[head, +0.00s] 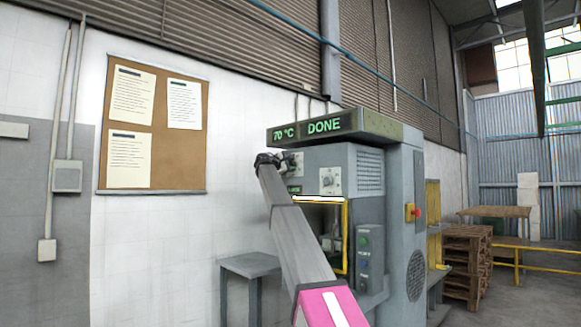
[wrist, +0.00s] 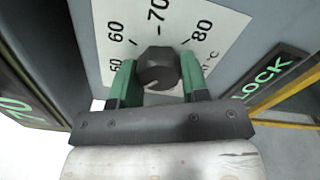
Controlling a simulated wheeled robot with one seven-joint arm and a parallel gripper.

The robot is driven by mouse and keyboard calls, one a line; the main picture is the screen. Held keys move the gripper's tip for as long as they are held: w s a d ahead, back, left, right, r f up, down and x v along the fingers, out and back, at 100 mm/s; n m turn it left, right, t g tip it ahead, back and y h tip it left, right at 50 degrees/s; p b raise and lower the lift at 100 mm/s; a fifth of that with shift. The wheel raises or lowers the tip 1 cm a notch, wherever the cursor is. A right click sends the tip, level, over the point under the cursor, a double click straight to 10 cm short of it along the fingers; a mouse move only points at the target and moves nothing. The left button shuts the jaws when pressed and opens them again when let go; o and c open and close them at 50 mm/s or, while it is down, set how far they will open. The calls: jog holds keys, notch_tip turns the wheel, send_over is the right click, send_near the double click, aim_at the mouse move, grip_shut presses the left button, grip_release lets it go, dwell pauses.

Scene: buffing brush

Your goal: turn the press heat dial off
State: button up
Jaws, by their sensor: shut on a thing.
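The press (head: 335,158) stands in the middle of the head view, and its display (head: 325,127) reads "70 °C DONE". The heat dial (wrist: 158,66) is a dark faceted knob on a white plate (wrist: 215,20) marked 60, 70 and 80 in the wrist view. A small light mark shows on the knob's lower edge. My gripper (wrist: 158,80) has its green-padded fingers on either side of the knob, shut on it. In the head view my gripper (head: 281,162) is at the upper left of the press front and hides most of this dial.
A second dial (head: 331,180) sits right of my gripper. Below are a yellow-framed opening (head: 346,238) and a button box (head: 370,257). A "LOCK" label (wrist: 265,78) is close on the right in the wrist view. A grey table (head: 249,265) stands left of the press.

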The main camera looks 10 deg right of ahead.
jog(key=n, duration=1.1)
jog(key=shift+s+f, duration=0.1)
jog(key=shift+f, duration=0.05)
jog(key=shift+n, duration=1.9)
jog(key=o, duration=0.9)
